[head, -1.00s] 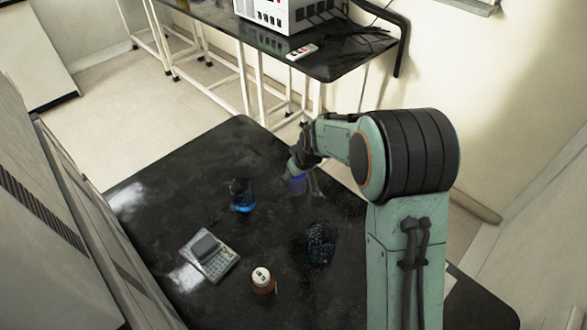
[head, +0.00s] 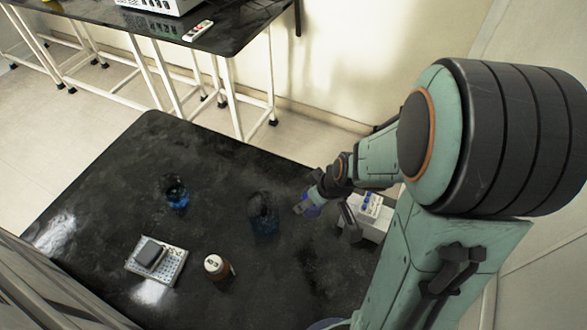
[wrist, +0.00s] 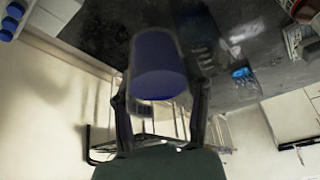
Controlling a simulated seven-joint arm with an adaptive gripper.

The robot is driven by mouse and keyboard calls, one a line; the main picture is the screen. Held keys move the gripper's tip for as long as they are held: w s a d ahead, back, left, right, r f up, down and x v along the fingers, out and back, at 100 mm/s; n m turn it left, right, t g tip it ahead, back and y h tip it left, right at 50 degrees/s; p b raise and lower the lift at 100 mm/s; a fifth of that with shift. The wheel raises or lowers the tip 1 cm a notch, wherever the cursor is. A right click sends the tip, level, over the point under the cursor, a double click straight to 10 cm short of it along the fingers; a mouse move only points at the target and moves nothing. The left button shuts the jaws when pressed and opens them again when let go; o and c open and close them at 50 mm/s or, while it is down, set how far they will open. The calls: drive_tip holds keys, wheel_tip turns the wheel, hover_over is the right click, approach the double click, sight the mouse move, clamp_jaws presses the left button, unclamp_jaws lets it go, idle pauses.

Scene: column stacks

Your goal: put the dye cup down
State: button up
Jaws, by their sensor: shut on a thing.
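The dye cup (wrist: 158,65), a blue-violet tapered cup, is between the two fingers of my gripper (wrist: 160,95) in the wrist view. My gripper is shut on it. In the head view the cup (head: 311,211) is a small violet patch, mostly hidden by my gripper (head: 325,207). The gripper is at the right part of the black table (head: 130,205), beside a white holder with blue tops (head: 371,206). I cannot tell how far the cup is above the table.
A dark glass vessel (head: 262,215) stands just left of my gripper. Farther left are a beaker of blue liquid (head: 175,193), a keypad device (head: 157,258) and a brown bottle with a white cap (head: 217,268). The table's back-left area is clear.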

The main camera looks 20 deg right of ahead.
drive_tip(key=w+d+f, duration=0.1)
drive_tip(key=w+f, duration=0.3)
drive_tip(key=w, duration=0.3)
hover_over(294, 186)
drive_tip(key=s, duration=0.2)
drive_tip(key=f, duration=0.5)
drive_tip(key=shift+w+d, duration=0.2)
drive_tip(key=shift+d, duration=0.1)
drive_tip(key=shift+w+f, duration=0.1)
drive_tip(key=shift+f, duration=1.55)
drive_tip(key=shift+f, duration=0.15)
drive_tip(key=o, duration=1.2)
